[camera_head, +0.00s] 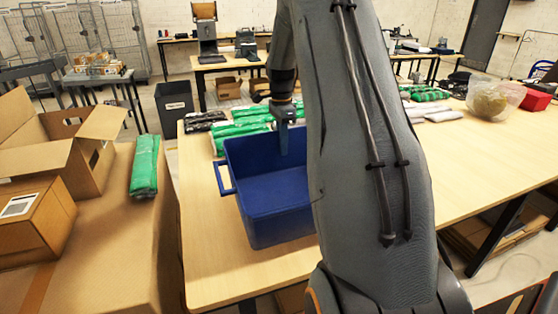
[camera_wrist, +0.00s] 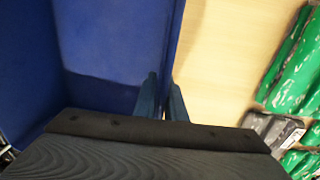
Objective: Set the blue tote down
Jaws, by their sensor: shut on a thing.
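The blue tote (camera_head: 268,190) is at the left end of the wooden table (camera_head: 210,270), upright and looking empty, with a handle on its left side. My gripper (camera_head: 284,140) is at its far rim, with the fingers pointing down and shut on the tote's wall. In the wrist view the two fingers (camera_wrist: 163,98) straddle the rim of the tote (camera_wrist: 100,45), one inside and one outside. My arm hides the tote's right part. I cannot tell whether its bottom touches the table.
Green packages (camera_head: 245,118) lie just behind the tote; they also show in the wrist view (camera_wrist: 295,70). A large cardboard box (camera_head: 110,235) stands left of the table, with an open carton (camera_head: 75,140) and a green package (camera_head: 145,165) on it. The table's front left corner is clear.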

